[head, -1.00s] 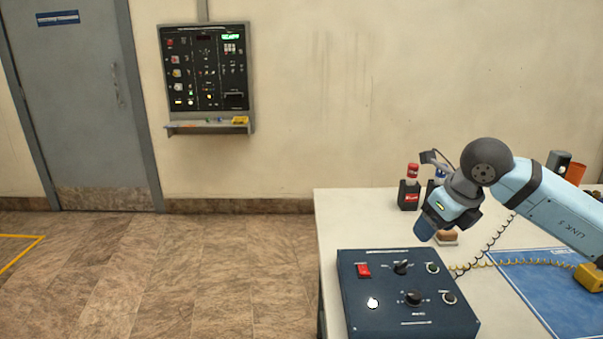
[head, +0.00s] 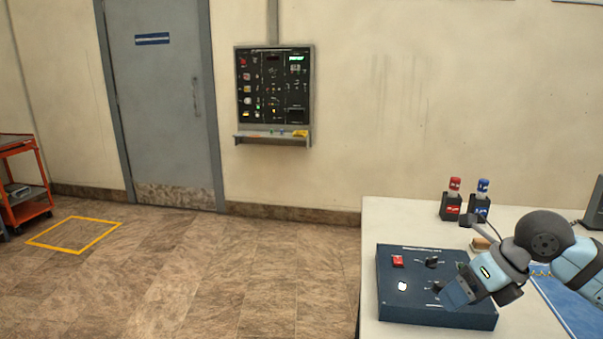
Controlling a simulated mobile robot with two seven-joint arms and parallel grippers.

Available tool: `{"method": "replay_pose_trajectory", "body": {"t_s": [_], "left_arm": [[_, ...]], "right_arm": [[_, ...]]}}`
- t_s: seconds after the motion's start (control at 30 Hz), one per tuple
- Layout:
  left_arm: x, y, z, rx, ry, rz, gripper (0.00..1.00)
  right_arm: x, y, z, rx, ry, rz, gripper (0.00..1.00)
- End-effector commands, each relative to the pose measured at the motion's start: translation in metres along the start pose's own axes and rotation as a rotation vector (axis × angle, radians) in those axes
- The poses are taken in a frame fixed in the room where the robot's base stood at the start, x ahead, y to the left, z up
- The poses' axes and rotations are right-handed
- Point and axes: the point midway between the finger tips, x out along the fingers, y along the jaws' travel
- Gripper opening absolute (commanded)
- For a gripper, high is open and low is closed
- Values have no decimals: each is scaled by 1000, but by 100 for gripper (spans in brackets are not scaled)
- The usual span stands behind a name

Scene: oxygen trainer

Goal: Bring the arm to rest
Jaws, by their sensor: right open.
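My right arm comes in from the right edge of the head view, with blue links and a dark round joint. My right gripper (head: 456,296) hangs over the right part of the dark blue control box (head: 391,302) and hides some of its knobs. Whether it touches the box cannot be told. Nothing shows in its jaws, and the fingertips are small. The box has a red switch (head: 398,261), a lit white button (head: 403,286) and black knobs. My left gripper is not in view.
The box stands on a pale table (head: 385,216). Red (head: 453,198) and blue (head: 481,200) bottles in dark holders stand at the back, near a blue mat (head: 563,305). A wall panel (head: 273,88), a door (head: 160,95) and an orange cart (head: 22,185) lie beyond. The floor between is clear.

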Motion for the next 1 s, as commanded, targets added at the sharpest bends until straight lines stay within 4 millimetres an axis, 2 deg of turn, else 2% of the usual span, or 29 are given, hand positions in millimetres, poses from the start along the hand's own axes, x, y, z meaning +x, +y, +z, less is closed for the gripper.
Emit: {"method": "replay_pose_trajectory", "body": {"t_s": [0.03, 0.1, 0.2, 0.3, 0.4, 0.47, 0.53, 0.67, 0.8, 1.0], "left_arm": [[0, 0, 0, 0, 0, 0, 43], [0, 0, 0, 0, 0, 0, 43], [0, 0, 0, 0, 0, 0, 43], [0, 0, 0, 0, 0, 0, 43], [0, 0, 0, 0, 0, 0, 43], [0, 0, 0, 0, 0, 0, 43], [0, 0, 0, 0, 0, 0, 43], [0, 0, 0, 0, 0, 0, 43], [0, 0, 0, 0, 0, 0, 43], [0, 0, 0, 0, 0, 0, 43]], "right_arm": [[19, 21, -6, 7, -6, 119, 62], [41, 54, -13, 33, -31, 309, 62], [62, 105, -23, 126, -89, 613, 62], [69, 146, -27, 305, -179, 926, 62], [69, 165, -27, 562, -288, 1191, 62], [71, 165, -27, 750, -355, 1315, 62], [78, 156, -30, 998, -431, 1425, 62], [107, 124, -53, 1516, -547, 1509, 62], [152, 96, -98, 2029, -596, 1442, 62], [204, 86, -171, 2560, -551, 1230, 62]]}}
